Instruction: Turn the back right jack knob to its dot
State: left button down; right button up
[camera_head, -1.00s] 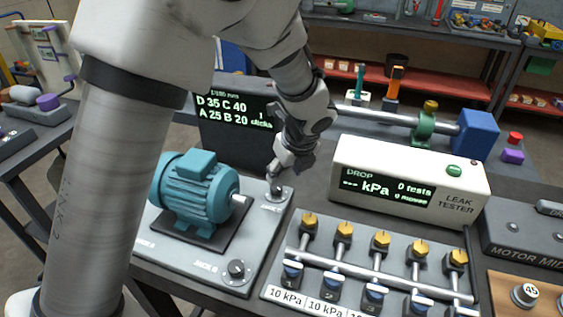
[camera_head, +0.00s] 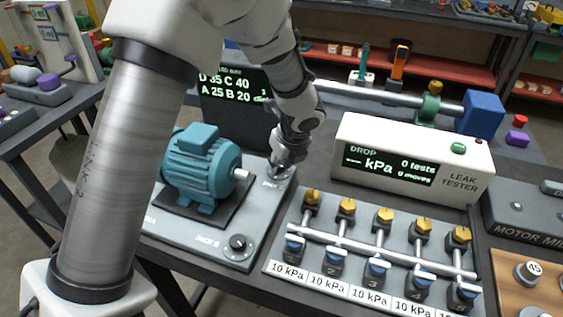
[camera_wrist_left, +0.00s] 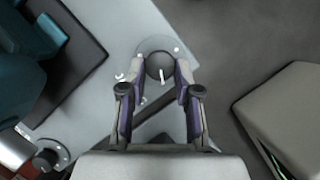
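The back right jack knob is a dark round knob (camera_wrist_left: 157,62) with a white pointer line, on a grey dial on the motor's base plate (camera_head: 215,250). In the left wrist view its pointer aims down, and a small pale mark (camera_wrist_left: 178,49) lies at the dial's upper right. My left gripper (camera_wrist_left: 159,68) is open, with its two purple-padded fingers on either side of the knob; a small gap shows at the left finger. In the head view the gripper (camera_head: 283,165) covers most of the knob. My right gripper is out of view.
A teal motor (camera_head: 203,170) stands left of the gripper. The front jack knob (camera_head: 238,243) is on the same plate. A display (camera_head: 232,100) stands behind. The leak tester (camera_head: 410,165) and a valve manifold (camera_head: 370,262) stand to the right.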

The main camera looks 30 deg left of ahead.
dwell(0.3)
pick_arm(q)
jog(key=n+p, duration=0.2)
jog(key=shift+r+g+p, duration=0.15)
jog(key=shift+g+p, duration=0.25)
jog(key=n+p, duration=0.1)
jog(key=n+g+p, duration=0.1)
jog(key=n+p, duration=0.2)
jog(key=shift+w+g+y+p, duration=0.3)
jog(key=shift+g+p, duration=0.1)
jog(key=n+g+p, duration=0.1)
jog(key=n+p, duration=0.1)
jog(key=n, duration=0.1)
jog(key=shift+w, duration=0.1)
jog(key=shift+w+f+n+g+h+p, duration=0.1)
jog(key=shift+n+g+h+p, duration=0.15)
jog(key=shift+n+p, duration=0.35)
jog(key=shift+w+f+n+g+h+p, duration=0.15)
jog(key=shift+n+g+p, duration=0.1)
jog(key=shift+n, duration=0.55)
jog(key=shift+s, duration=0.1)
jog(key=c, duration=0.8)
grip_release()
